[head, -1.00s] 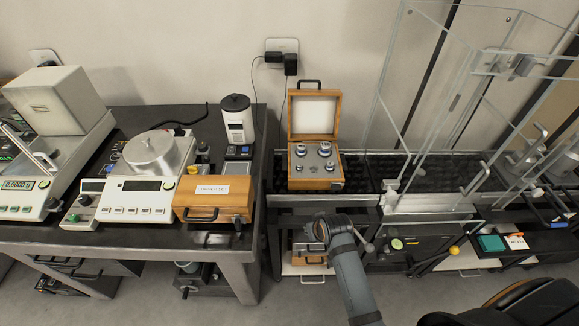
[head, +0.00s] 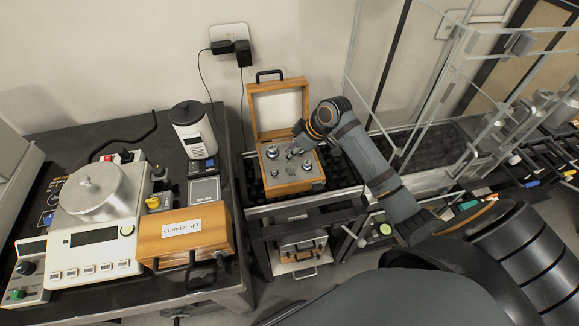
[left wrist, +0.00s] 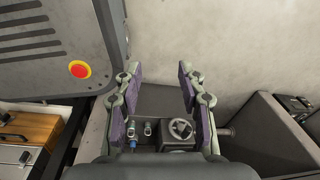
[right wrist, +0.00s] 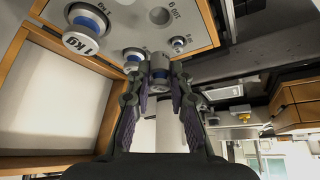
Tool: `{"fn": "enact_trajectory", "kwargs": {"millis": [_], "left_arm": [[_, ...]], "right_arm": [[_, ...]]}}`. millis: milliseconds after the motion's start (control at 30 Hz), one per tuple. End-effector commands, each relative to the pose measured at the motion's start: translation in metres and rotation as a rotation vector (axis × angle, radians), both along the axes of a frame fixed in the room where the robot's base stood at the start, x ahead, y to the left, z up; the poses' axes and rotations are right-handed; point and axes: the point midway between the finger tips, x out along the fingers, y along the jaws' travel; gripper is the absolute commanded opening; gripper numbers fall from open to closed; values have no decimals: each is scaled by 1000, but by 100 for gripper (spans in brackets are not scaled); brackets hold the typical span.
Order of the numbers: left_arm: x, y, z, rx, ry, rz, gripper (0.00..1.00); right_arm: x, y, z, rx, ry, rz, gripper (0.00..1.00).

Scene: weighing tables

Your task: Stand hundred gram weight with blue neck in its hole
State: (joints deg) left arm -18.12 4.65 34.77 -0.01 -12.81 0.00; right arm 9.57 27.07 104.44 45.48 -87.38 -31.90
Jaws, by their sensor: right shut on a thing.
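The open wooden weight box (head: 292,188) stands on the dark shelf in the head view, with several metal weights in its holes. My right gripper (head: 293,151) is over the box. In the right wrist view my right gripper (right wrist: 160,88) is shut on a metal weight with a blue neck (right wrist: 160,66), just above the box's top plate (right wrist: 122,30). A dark hole (right wrist: 160,15) beside the "100 g" mark looks empty. A large 1 kg weight (right wrist: 88,28) and a small weight (right wrist: 178,44) stand nearby. My left gripper (left wrist: 160,88) is open and empty, away from the box.
The box's raised lid (head: 277,108) stands behind the weights. A closed wooden case (head: 185,238), a balance (head: 95,235) and a white-and-black device (head: 194,130) are on the left table. Glass panels (head: 440,90) rise to the right.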

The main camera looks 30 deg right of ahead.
Motion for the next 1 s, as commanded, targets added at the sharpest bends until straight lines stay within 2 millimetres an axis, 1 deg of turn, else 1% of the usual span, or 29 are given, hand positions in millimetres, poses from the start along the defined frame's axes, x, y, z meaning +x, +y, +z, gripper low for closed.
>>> {"fn": "enact_trajectory", "kwargs": {"millis": [33,100,167,300,400,500,567,800,1000], "left_arm": [[-2,0,1,0,2,0,40],[0,0,1,0,-1,0,40],[5,0,2,0,-9,-1,40],[26,-1,3,-1,-41,-1,40],[36,-1,5,-2,-56,-2,40],[34,-1,5,-1,-53,-2,40],[31,-1,5,-1,-48,-2,40],[19,-2,3,-2,-29,0,40],[19,-2,1,-2,-29,0,40]], "right_arm": [[0,0,-9,1,2,-1,0],[0,1,-20,1,1,-1,0],[0,0,-24,0,-1,-1,0],[1,0,-28,-1,-2,-1,0],[0,0,-39,0,2,-3,0],[0,1,-56,2,2,-3,0],[0,0,-63,1,1,-2,0],[-1,0,-66,-2,1,-1,0],[-1,0,-73,-1,4,-3,0]]}}
